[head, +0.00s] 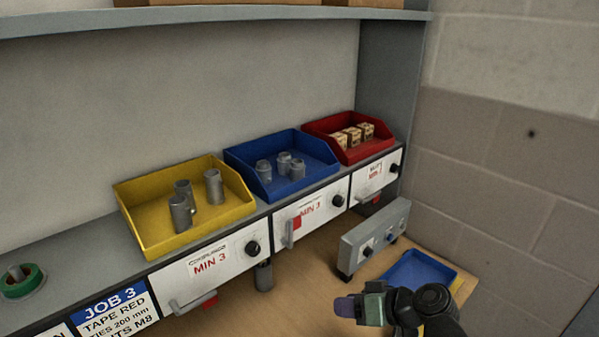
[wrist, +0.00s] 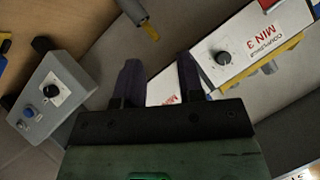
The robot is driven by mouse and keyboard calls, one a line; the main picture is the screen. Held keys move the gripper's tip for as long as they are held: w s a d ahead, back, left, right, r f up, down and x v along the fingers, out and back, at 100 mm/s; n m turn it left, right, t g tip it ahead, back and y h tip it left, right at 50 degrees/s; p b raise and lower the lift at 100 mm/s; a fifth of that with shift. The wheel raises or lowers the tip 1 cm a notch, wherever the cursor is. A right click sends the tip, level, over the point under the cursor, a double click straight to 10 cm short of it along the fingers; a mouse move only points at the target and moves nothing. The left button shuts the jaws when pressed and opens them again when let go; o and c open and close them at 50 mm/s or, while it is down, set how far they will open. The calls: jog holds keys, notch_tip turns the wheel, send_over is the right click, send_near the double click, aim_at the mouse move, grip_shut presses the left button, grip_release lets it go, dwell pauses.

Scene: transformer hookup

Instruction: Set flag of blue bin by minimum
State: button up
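The blue bin (head: 312,147) sits on the shelf between the other bins, holding three grey fittings (head: 284,163). Its front panel has a MIN 3 card (head: 311,209), a black knob (head: 338,200) and a grey lever (head: 289,235) beside a small red flag (head: 297,222). The lever stands near upright. My gripper (head: 347,306) is in front of and below the shelf, apart from the panel. In the wrist view its two dark fingers (wrist: 160,78) are spread with nothing clearly between them. A MIN 3 panel (wrist: 262,42) with a knob lies beyond the fingers; which bin it belongs to is unclear.
A yellow bin (head: 150,190) with three grey cylinders stands left; its lever (head: 190,302) lies near flat. A red bin (head: 320,124) with small boxes stands right. A grey control box (head: 352,258) and blue tray (head: 440,268) stand on the bench. A wall closes the right side.

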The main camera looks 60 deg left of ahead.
aim_at(291, 228)
jog(key=a+r+n+y+b, duration=0.1)
jog(key=a+r+n+y, duration=0.55)
jog(key=r, duration=0.35)
jog(key=shift+m+g+h, duration=0.25)
jog(key=shift+m+g, duration=0.15)
jog(key=shift+m, duration=0.05)
jog(key=x, duration=1.1)
jog(key=shift+a, duration=0.15)
jog(key=shift+r, duration=0.1)
grip_shut()
